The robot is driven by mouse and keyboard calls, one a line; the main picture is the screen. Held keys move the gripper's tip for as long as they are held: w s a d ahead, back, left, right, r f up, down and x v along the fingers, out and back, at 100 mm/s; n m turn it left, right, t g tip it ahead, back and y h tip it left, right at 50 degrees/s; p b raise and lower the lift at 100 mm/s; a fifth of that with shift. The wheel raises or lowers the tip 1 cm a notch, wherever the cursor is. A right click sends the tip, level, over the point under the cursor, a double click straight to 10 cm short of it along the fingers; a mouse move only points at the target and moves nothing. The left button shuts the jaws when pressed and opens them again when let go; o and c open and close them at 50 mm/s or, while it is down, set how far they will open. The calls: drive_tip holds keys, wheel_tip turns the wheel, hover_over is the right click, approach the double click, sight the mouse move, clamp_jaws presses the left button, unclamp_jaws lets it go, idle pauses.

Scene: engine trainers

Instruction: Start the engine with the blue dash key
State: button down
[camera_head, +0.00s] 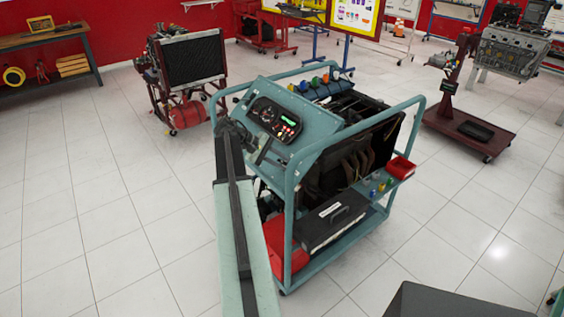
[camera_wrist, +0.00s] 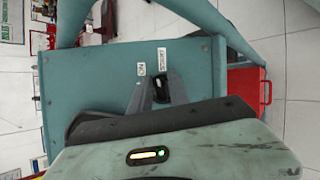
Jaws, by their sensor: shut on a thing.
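The engine trainer is a teal frame on wheels with a sloped dash panel (camera_head: 311,127) facing my arm; the panel also fills the middle of the wrist view (camera_wrist: 85,80). My gripper (camera_wrist: 160,92) is at the panel, shut on the dash key (camera_wrist: 160,90), a small dark piece between the fingertips. Its blue colour does not show, and the fingers hide most of it. The ON label (camera_wrist: 141,69) is just above the left finger, and the START label (camera_wrist: 161,58) is above the key. In the head view the gripper (camera_head: 262,150) is at the panel's lower left.
A gauge cluster (camera_head: 275,120) with a lit green display is beside the gripper. Teal tube rails (camera_head: 292,225) frame the trainer. A black case (camera_head: 330,220) lies on its lower shelf. A radiator stand (camera_head: 190,65) is behind left. The tiled floor at left is clear.

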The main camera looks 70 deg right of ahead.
drive_tip(key=shift+w, duration=0.1)
drive_tip(key=c, duration=1.5)
unclamp_jaws()
drive_tip(key=shift+d+f, duration=0.1)
drive_tip(key=shift+w+r, duration=0.15)
drive_tip(key=shift+r, duration=0.15)
drive_tip(key=p+v, duration=0.5)
drive_tip(key=v, duration=0.2)
